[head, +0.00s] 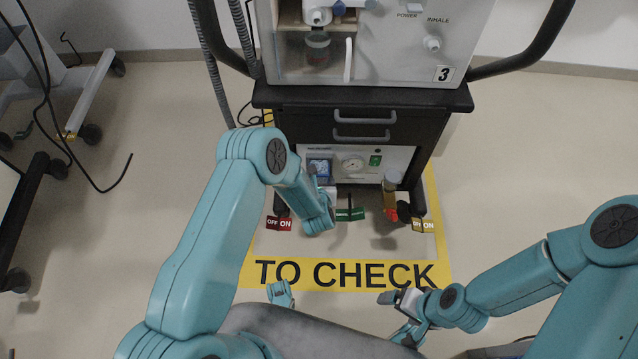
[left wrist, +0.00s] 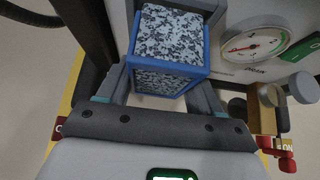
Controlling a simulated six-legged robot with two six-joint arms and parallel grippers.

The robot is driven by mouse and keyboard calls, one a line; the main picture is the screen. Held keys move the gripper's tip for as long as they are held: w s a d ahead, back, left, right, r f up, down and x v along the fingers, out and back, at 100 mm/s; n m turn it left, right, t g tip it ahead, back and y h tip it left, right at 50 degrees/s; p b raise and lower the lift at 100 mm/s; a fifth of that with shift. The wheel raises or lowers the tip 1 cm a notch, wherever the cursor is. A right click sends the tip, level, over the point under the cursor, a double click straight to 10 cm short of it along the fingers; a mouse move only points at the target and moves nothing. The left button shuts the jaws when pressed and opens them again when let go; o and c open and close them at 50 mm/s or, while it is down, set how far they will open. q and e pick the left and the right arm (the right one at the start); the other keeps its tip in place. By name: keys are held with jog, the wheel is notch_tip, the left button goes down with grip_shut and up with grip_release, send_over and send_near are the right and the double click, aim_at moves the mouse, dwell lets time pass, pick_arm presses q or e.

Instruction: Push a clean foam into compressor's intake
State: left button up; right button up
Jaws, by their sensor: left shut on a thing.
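My left gripper (head: 324,186) is at the left part of the compressor's front panel (head: 393,157). In the left wrist view the gripper (left wrist: 165,80) is shut on a grey-and-white speckled foam (left wrist: 160,82) with blue edging. The foam's far part lies inside or against a grey-framed opening, which I take as the intake (left wrist: 181,4). How deep it sits, I cannot tell. In the head view a small blue-edged patch (head: 320,166) shows there, partly behind my wrist. My right gripper (head: 396,314) is open and empty, low in the head view, away from the compressor.
The ventilator cart (head: 372,97), marked 3, stands above the compressor. A round gauge (head: 353,164) and green switch (head: 375,160) are right of the foam.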

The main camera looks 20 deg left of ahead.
pick_arm(q)
jog(key=shift+w+a+b, duration=0.25)
jog(key=shift+w+b, duration=0.1)
jog(key=shift+w, duration=0.35)
dwell(0.6)
jog(key=o, duration=1.2)
jog(key=shift+o, duration=0.2)
